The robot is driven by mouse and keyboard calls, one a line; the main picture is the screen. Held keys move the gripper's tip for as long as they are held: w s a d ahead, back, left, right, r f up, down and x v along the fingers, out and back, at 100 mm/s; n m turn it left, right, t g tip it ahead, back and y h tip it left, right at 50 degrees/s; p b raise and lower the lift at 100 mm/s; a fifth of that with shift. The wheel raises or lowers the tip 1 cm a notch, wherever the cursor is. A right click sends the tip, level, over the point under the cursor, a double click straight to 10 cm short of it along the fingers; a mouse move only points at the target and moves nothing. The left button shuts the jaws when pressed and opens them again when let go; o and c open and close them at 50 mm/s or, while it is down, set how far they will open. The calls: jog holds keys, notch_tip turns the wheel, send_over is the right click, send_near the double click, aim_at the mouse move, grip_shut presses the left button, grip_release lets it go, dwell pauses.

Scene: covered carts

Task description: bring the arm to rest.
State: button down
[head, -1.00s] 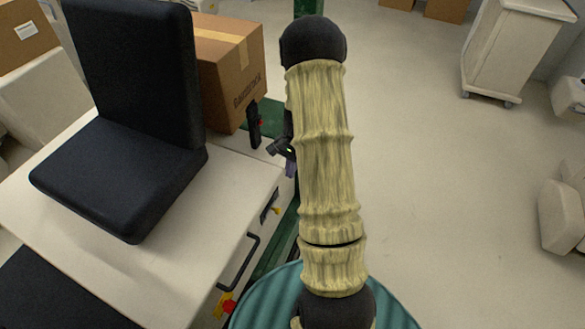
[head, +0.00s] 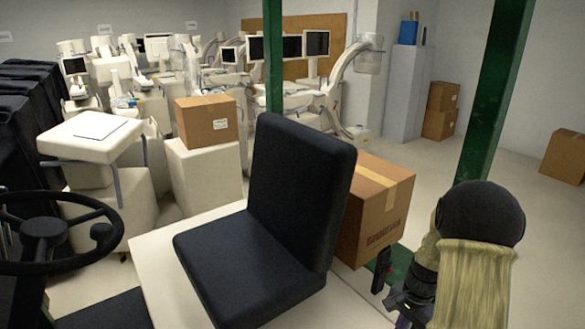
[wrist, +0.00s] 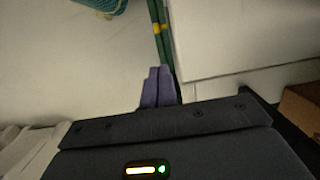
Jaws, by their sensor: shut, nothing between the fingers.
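My arm stands at the lower right of the head view, in a ribbed cream sleeve with a black round joint. My gripper shows in the wrist view (wrist: 158,88), with its two purple fingers together and nothing between them. In the head view only a sliver of purple shows at the bottom edge, beside the arm, so the fingers are mostly hidden there. The wrist view shows pale floor beyond the fingertips.
A black seat (head: 290,195) on a white vehicle deck is left of my arm. A cardboard box (head: 372,210) sits behind it, near my wrist. A green post (head: 492,105) rises behind the arm. A steering wheel (head: 45,230) is far left. Open floor lies right.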

jog(key=s+a+r+n+t+h, duration=0.1)
jog(key=s+a+r+n+t, duration=0.2)
jog(key=s+a+r+n, duration=0.7)
jog(key=s+a+n, duration=0.1)
jog(key=a, duration=0.3)
jog(key=shift+s+r+h, duration=0.3)
jog(key=shift+r, duration=0.1)
jog(key=shift+a, duration=0.1)
